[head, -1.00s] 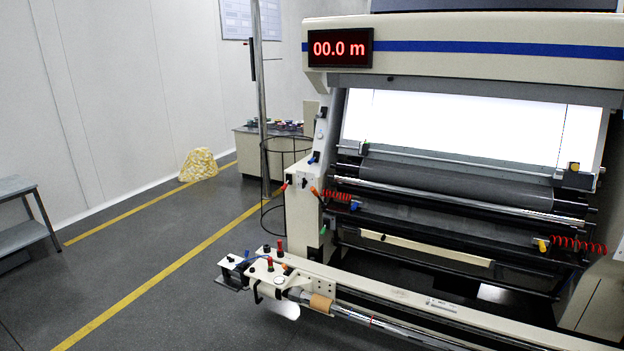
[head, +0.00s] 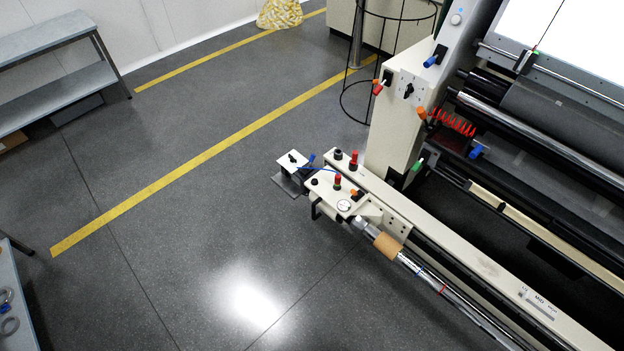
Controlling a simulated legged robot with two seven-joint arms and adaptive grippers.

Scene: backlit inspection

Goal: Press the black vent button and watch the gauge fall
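A small round white gauge (head: 344,205) sits on the cream control plate at the near end of the machine's long beam (head: 460,253). Its needle is too small to read. A small black button (head: 315,182) is on the same plate, left of the gauge. Another black knob (head: 339,154) stands on the beam end behind it. I cannot tell which is the vent button. A red-topped knob (head: 337,181) and a taller red knob (head: 353,159) stand close by. Neither of my grippers is in view.
A chrome roller (head: 440,285) runs along the beam. The machine's cream side column (head: 395,130) rises behind the plate, beside a black wire stand (head: 365,90). A grey bench (head: 60,50) is at upper left. The floor left of the machine is clear.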

